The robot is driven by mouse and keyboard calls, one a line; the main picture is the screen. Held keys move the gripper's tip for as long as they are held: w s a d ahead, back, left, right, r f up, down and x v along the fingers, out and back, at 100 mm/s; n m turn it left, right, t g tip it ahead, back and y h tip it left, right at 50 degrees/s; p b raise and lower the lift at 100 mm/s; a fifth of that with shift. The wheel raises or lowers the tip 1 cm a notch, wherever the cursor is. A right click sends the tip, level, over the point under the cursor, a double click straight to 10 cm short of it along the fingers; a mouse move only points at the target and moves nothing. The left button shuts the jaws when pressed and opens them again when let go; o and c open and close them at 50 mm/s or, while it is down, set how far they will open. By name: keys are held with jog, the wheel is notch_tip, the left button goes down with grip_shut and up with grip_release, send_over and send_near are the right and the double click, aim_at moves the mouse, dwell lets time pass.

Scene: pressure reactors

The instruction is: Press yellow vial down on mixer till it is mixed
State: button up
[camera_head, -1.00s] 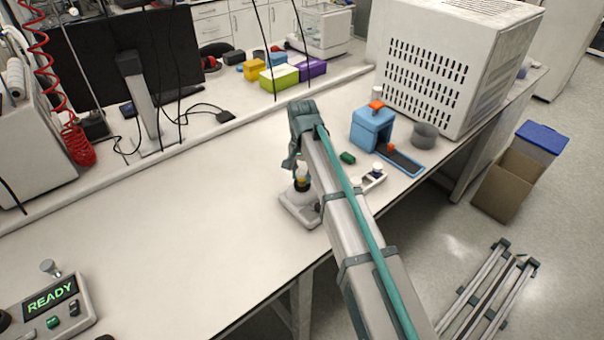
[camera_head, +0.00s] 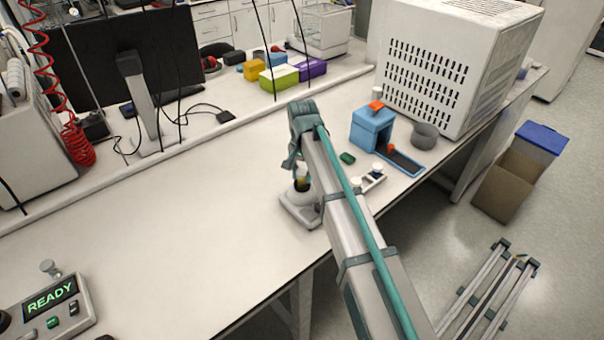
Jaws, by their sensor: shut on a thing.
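The mixer (camera_head: 299,213) is a small light-grey unit near the front edge of the bench, with a dark round top. The yellow vial (camera_head: 301,174) is upright on the mixer's dark top, partly hidden by my arm. My gripper (camera_head: 298,166) points down over the mixer and is shut on the vial. Its fingertips are small and mostly covered by the arm, so the exact contact between vial and mixer cannot be told.
A small white rack (camera_head: 374,181) with vials, a green block (camera_head: 347,158) and a blue device (camera_head: 372,128) with a blue tray stand right of my arm. A grey cup (camera_head: 424,136) is beside a large white vented box (camera_head: 450,75). A READY panel (camera_head: 50,300) sits front left. The bench's middle left is clear.

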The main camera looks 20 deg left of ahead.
aim_at(302, 171)
jog(key=shift+r, duration=0.15)
dwell(0.4)
jog(key=shift+r+p, duration=2.1)
jog(key=shift+r, duration=1.25)
